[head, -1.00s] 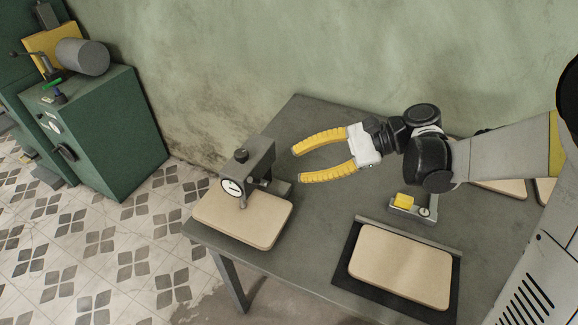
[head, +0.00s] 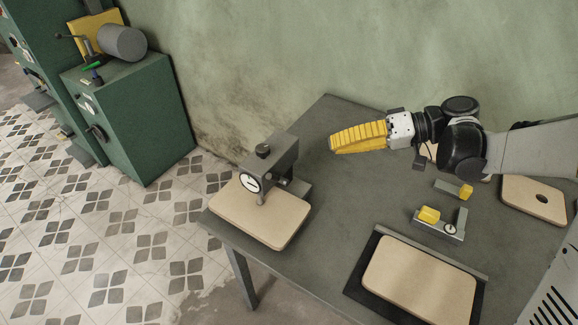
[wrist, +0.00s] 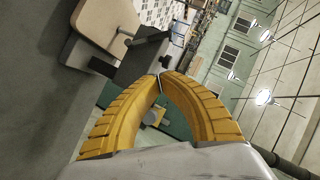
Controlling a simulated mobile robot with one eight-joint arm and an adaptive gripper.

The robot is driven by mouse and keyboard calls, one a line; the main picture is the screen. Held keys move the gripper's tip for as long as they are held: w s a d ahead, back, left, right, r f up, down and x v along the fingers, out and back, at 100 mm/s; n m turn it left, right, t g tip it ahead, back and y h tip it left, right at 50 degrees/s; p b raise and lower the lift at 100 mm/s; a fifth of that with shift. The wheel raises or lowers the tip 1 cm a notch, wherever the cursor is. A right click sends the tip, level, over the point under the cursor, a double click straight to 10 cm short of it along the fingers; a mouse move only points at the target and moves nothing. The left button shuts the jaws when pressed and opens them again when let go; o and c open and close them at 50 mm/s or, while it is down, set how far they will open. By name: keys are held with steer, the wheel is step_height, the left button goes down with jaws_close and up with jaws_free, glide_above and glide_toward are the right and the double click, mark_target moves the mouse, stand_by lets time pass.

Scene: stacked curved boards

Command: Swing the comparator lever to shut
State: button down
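The comparator (head: 285,155) is a grey stand with a white dial (head: 250,182) and a black knob on top, at the table's left end. A tan curved board (head: 240,213) lies under its dial. A small dark piece sticks out on its right side; I cannot tell whether this is the lever. My gripper (head: 331,142), with yellow ribbed fingers, is to the right of the comparator, apart from it. In the wrist view its fingertips (wrist: 161,74) meet with nothing between them. The comparator's grey body (wrist: 138,65) and the board (wrist: 108,22) show beyond them.
A tan board (head: 420,280) lies on a black mat at the front right. Behind it are a small gauge with a yellow block (head: 429,214) and another yellow-ended piece (head: 465,191). A board with a hole (head: 541,198) lies far right. The middle of the table (head: 335,215) is clear.

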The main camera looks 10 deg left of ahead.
steer(key=b, duration=0.4)
glide_toward(272, 170)
steer(key=w+a, duration=0.2)
steer(key=a, duration=0.3)
steer(key=shift+s+a+f+n, duration=0.25)
steer(key=shift+s+f, duration=0.15)
steer(key=shift+s, duration=0.1)
steer(key=shift+s+a+f+n, duration=0.15)
steer(key=shift+s+a+f, duration=0.15)
steer(key=shift+s+f, duration=0.15)
steer(key=shift+s+a+f+b, duration=0.25)
steer(key=shift+s+b, duration=0.15)
